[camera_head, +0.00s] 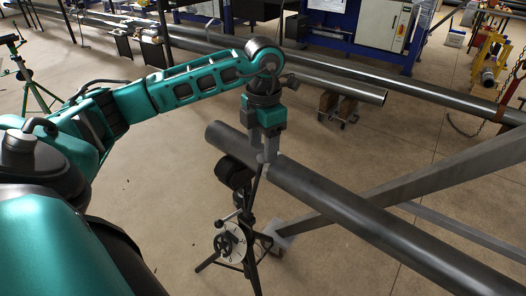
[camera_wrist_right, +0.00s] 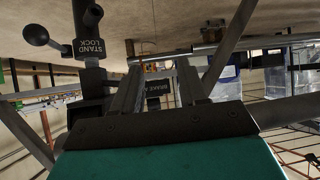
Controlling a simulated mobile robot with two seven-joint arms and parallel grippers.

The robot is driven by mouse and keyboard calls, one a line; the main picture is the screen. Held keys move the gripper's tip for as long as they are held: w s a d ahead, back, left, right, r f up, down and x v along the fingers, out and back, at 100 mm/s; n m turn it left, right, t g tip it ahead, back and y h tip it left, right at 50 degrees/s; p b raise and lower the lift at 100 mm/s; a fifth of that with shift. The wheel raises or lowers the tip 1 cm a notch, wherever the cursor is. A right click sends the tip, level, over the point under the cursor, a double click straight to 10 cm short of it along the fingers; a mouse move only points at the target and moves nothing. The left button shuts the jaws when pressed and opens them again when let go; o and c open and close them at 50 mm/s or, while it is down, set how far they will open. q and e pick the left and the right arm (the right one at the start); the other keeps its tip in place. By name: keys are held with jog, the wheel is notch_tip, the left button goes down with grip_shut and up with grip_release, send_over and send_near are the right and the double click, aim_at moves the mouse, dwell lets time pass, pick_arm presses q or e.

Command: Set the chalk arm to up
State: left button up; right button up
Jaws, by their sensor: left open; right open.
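A black pipe stand with a white dial (camera_head: 232,243) stands at the front centre in the head view. A thin dark rod (camera_head: 255,185) rises from it toward the pipe; I cannot tell whether this rod is the chalk arm. My left gripper (camera_head: 267,160) points down at the near side of the grey pipe (camera_head: 330,200), above the stand, its fingers close to the rod's top; contact is unclear. In the right wrist view my right gripper (camera_wrist_right: 160,72) is open. A label starting "BRAKE A" (camera_wrist_right: 160,87) shows between its fingers, with nothing visibly gripped.
A black part labelled "STAND LOCK" (camera_wrist_right: 90,48) and a ball-ended lever (camera_wrist_right: 38,36) are left of the right gripper. A grey beam (camera_head: 400,190) crosses under the long pipe in the head view. Another pipe (camera_head: 330,84) lies behind. Open floor (camera_head: 150,210) is left of the stand.

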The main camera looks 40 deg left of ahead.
pick_arm(q)
jog(key=shift+f, duration=1.3)
jog(key=shift+c, duration=0.4)
grip_shut()
